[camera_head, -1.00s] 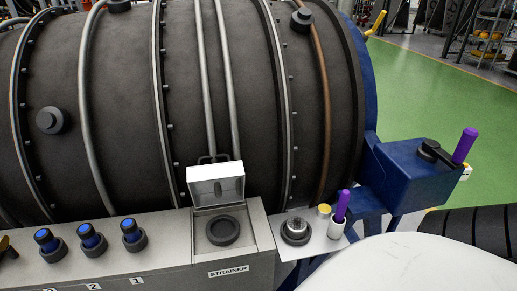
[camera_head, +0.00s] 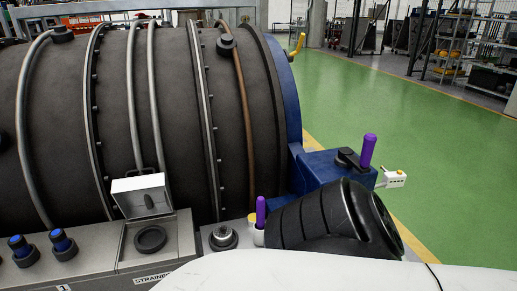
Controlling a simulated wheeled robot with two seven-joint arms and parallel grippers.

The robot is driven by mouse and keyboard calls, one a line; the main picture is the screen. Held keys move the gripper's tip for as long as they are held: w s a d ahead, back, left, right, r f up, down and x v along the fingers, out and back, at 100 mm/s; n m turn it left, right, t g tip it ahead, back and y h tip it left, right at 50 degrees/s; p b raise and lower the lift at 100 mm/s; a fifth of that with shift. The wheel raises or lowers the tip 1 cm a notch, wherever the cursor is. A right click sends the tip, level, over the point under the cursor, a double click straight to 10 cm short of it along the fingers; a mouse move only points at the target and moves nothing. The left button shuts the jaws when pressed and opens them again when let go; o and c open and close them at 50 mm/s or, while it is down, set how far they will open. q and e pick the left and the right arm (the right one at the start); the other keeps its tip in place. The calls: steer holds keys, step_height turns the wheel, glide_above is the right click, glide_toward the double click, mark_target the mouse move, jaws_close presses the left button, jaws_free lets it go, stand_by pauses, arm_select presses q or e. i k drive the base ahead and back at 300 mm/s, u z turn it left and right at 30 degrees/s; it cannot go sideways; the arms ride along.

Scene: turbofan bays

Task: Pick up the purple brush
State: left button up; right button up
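A purple handle (camera_head: 261,210) stands upright in a white cup (camera_head: 258,237) on the small metal plate to the right of the strainer box. The task's purple brush appears to be this one, but only its handle shows; any bristles are hidden in the cup. A second purple handle (camera_head: 368,150) sticks up from a black lever on the blue box (camera_head: 322,168). A dark ribbed link of my arm stands right beside the cup and hides part of the plate. Neither gripper shows in the view.
The dark engine casing (camera_head: 180,110) fills the left and back. The strainer box (camera_head: 185,240) has its lid (camera_head: 138,196) raised. Blue-topped knobs (camera_head: 60,243) stand at the left, and a silver cap (camera_head: 223,238) is left of the cup. Green floor (camera_head: 450,160) at the right is open.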

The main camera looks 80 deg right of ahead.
mark_target(261, 201)
steer(key=k, duration=0.7)
steer(key=z, duration=0.7)
